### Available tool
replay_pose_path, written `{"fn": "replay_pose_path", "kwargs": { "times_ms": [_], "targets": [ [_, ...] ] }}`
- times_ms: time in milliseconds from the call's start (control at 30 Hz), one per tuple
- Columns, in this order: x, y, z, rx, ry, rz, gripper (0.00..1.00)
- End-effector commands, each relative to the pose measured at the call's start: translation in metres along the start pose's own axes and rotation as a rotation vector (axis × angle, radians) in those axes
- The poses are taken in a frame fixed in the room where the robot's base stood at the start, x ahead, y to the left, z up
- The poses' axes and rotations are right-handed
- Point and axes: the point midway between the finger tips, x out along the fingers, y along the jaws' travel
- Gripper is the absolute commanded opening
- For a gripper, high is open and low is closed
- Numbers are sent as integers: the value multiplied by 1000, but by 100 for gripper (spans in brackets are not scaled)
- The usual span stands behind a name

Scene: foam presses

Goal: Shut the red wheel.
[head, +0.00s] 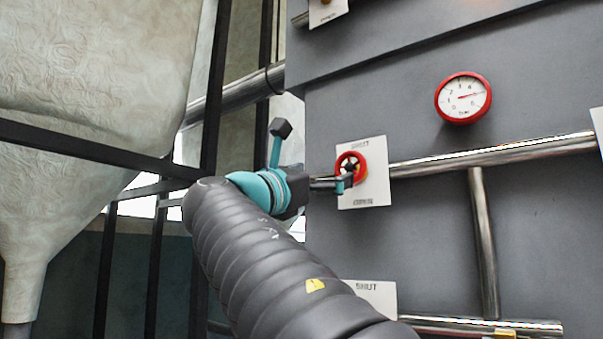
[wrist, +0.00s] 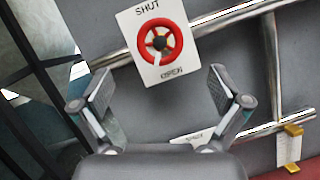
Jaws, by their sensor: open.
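The red wheel (head: 351,167) is a small spoked handwheel on a white plate (head: 376,190) fixed to the grey panel. In the wrist view the wheel (wrist: 160,41) lies ahead of the gap between my fingers, with SHUT above it and OPEN below. A pale mark shows at the wheel's lower part. My gripper (wrist: 159,88) is open and empty, one finger to each side, with the wheel beyond the fingertips. In the head view my gripper (head: 344,184) overlaps the wheel's lower left; whether it touches is unclear there.
A red-rimmed gauge (head: 463,98) sits up and right of the wheel. A metal pipe (head: 490,156) runs right from the plate. Below is another SHUT plate (head: 376,296); a yellow handle (wrist: 293,132) shows lower right. A black frame (head: 90,145) and pale hopper stand left.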

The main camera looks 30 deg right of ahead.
Motion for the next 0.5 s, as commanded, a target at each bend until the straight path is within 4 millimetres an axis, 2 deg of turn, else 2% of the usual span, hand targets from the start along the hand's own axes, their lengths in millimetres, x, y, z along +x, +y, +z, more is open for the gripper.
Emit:
{"fn": "replay_pose_path", "kwargs": {
  "times_ms": [33, 500],
  "targets": [
    [10, 0, 1, -2, -1, -3, 99],
    [82, -1, 1, 0, 0, -2, 99]
  ]
}}
